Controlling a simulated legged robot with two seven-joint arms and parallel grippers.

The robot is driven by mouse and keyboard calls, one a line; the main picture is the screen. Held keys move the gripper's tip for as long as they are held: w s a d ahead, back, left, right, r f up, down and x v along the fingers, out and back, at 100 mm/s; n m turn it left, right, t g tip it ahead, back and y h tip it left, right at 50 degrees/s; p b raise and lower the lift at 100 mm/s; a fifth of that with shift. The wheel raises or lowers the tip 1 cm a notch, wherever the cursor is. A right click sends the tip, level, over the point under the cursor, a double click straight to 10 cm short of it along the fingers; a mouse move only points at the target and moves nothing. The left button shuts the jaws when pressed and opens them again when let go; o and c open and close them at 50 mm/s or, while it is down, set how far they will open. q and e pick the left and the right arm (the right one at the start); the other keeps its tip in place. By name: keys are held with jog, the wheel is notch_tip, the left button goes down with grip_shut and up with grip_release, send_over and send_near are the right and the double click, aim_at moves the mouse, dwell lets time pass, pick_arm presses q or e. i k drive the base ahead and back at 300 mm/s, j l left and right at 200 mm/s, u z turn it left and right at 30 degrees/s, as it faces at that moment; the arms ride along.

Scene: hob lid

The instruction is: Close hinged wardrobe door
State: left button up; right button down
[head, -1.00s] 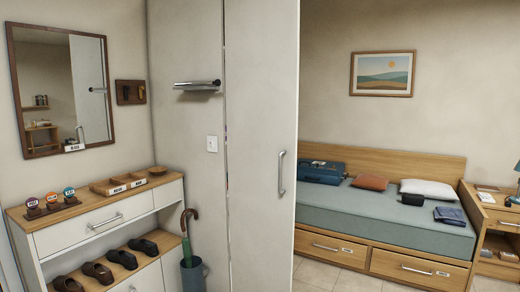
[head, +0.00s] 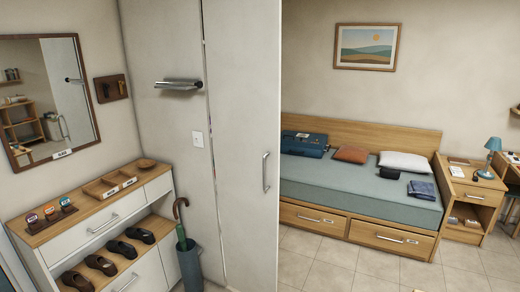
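A tall pale wardrobe door (head: 240,130) stands in the middle of the head view, with a vertical bar handle (head: 266,173) near its right edge. A narrow dark gap runs along its left edge, next to a pale wall panel. The view cuts off the door's top and bottom, and I cannot tell how far it stands open. The inside of the wardrobe is not seen. Neither of my grippers is in view.
A shoe cabinet (head: 112,215) and an umbrella stand (head: 190,265) are on the left. A bed (head: 345,197) with drawers and a nightstand (head: 468,195) with a lamp stand right of the door. Tiled floor (head: 350,270) is clear at the lower right.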

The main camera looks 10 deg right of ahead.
aim_at(243, 38)
jog(key=i+j+u, duration=0.35)
jog(key=i, duration=0.25)
jog(key=i+j+u, duration=0.1)
jog(key=i+u, duration=0.25)
jog(key=i, duration=0.25)
